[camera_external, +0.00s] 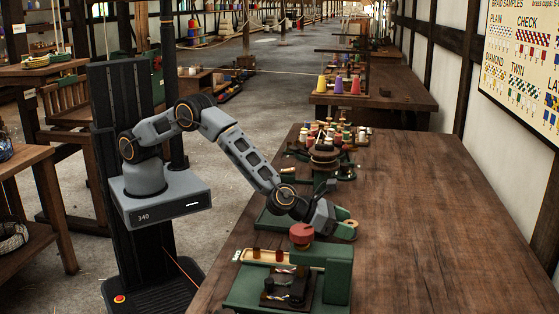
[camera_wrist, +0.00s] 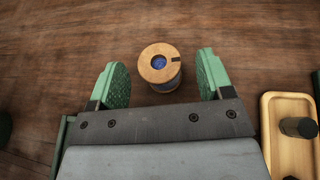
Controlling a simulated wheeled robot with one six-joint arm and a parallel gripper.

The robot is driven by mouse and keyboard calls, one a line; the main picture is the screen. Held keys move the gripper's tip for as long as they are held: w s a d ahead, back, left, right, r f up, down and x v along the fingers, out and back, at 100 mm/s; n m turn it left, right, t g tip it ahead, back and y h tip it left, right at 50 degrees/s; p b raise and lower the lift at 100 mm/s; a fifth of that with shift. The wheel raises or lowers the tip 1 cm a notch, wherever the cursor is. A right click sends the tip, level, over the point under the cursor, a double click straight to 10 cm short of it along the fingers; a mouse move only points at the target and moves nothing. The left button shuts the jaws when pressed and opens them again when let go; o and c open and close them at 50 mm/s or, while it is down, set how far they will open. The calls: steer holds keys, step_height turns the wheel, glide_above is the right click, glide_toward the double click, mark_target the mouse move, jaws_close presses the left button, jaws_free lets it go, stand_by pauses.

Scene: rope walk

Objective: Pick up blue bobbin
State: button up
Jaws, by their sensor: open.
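The blue bobbin (camera_wrist: 159,76) stands upright on the wooden table in the wrist view. It has a round tan wooden top with a small dark mark and a blue centre; its side is mostly hidden. My gripper (camera_wrist: 160,80) is open, with one green pad to the left of the bobbin and one to the right. Clear gaps show on both sides, and neither pad touches it. In the external view my gripper (camera_external: 343,225) is low over the table, behind the green machine, and the bobbin is hard to make out there.
A pale wooden tray (camera_wrist: 271,132) with dark pegs lies to the right in the wrist view. In the external view a green machine with a red knob (camera_external: 302,234) stands close in front of my gripper. Bobbins crowd a round stand (camera_external: 323,155) farther back. The table's right side is bare.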

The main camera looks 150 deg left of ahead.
steer(key=c, duration=1)
steer(key=shift+r, duration=0.1)
